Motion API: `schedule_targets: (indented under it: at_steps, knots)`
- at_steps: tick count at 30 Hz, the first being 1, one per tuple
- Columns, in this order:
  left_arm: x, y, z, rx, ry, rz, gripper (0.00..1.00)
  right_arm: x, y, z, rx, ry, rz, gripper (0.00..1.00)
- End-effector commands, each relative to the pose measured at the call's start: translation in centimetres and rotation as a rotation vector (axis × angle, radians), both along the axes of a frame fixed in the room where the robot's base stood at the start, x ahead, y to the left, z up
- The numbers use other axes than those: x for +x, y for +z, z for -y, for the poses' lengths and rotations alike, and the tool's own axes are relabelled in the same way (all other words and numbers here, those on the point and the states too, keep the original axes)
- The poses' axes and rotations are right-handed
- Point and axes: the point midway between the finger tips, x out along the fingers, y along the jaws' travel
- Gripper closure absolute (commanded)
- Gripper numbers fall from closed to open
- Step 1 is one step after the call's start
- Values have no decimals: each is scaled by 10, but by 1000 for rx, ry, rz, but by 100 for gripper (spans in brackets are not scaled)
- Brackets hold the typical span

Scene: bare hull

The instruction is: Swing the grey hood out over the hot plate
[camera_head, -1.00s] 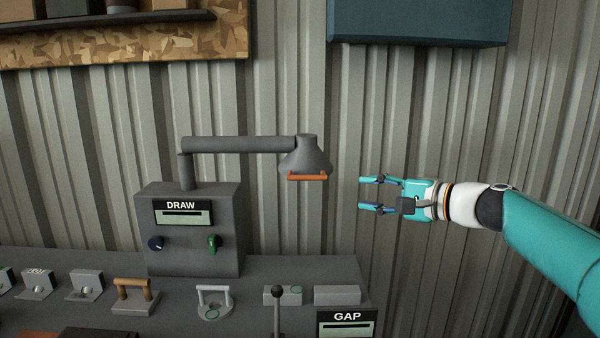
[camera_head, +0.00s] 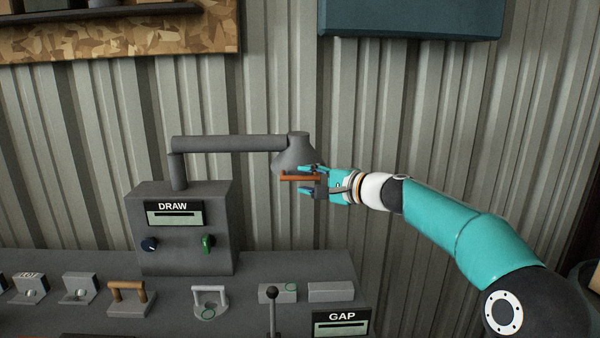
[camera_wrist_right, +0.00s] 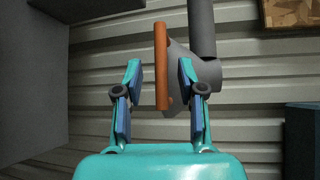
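The grey hood (camera_head: 296,148) hangs at the right end of a grey swing arm (camera_head: 230,144) that rises from the grey DRAW box (camera_head: 180,240). An orange handle bar (camera_head: 298,176) runs along the hood's lower front. My right gripper (camera_head: 306,181) is at this bar, its fingers open around it. In the right wrist view the bar (camera_wrist_right: 162,68) stands between the spread fingertips (camera_wrist_right: 160,80), with space on both sides. The hood (camera_wrist_right: 192,75) is partly behind the right-hand finger there. I cannot make out a hot plate, and my left gripper is not in view.
The grey bench (camera_head: 250,315) below carries a tan handle (camera_head: 128,292), a light grey handle (camera_head: 209,296), an upright black-knobbed lever (camera_head: 271,305) and a GAP display (camera_head: 341,320). A blue cabinet (camera_head: 410,20) hangs above. The corrugated wall lies behind.

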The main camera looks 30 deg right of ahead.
Motion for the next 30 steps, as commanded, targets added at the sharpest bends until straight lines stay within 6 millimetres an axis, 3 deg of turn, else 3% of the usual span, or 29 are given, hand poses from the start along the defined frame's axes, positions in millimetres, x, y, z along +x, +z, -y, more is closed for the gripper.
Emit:
schedule_targets:
  at_steps: [6, 17, 24, 30]
  knots:
    - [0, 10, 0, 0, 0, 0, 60, 23, -2, -6, 0, 1, 1, 61]
    - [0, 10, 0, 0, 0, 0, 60, 27, -4, -6, -1, -1, 0, 61]
    - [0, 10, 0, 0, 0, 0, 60, 27, -4, -6, -1, -1, 0, 99]
    - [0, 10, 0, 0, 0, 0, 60, 27, -5, -6, 0, -1, -1, 100]
